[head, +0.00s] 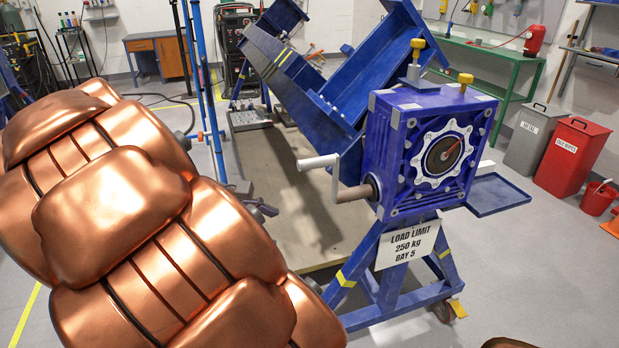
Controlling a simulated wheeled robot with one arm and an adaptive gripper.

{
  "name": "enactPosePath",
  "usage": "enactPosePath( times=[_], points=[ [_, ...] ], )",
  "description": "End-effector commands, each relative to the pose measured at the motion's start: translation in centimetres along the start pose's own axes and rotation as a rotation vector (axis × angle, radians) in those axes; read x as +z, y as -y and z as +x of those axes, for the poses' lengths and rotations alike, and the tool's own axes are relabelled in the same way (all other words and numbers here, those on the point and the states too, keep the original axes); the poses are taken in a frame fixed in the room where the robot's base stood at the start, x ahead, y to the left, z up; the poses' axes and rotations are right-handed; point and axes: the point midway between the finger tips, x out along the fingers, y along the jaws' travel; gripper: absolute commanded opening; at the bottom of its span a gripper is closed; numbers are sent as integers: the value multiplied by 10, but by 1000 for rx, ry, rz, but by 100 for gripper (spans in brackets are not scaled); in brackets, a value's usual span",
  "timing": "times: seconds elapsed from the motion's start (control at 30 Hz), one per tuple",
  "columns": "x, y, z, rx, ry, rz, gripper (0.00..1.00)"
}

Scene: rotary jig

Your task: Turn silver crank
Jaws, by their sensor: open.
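The silver crank (335,180) is on the left side of the blue gearbox (398,170). Its pale grip (317,162) points left at the top of a short crank arm. The arm hangs down to a brownish shaft that runs right into the gearbox. The crank stands free, with nothing touching it. My copper-coloured arm fills the lower left, well left of the crank. I cannot make out my gripper in this view; it may be hidden behind the arm.
A round dial (443,155) is on the gearbox front, above a load limit sign (408,246). A blue tilted frame (300,80) stands behind. A blue tray (497,194) juts out right. Red bin (572,155) and grey bin (532,140) stand farther right. Floor at lower right is mostly clear.

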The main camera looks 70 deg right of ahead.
Motion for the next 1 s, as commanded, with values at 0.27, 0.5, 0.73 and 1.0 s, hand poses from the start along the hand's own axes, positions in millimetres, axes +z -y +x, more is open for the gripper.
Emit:
enactPosePath(
  times=[0.27,0.5,0.73,1.0],
  points=[
    [-12,-85,40,144,330,-155,54],
    [-26,-143,52,216,571,-291,54],
    [-33,-167,54,239,672,-353,54],
    [-19,-176,70,237,685,-357,54]
  ],
)
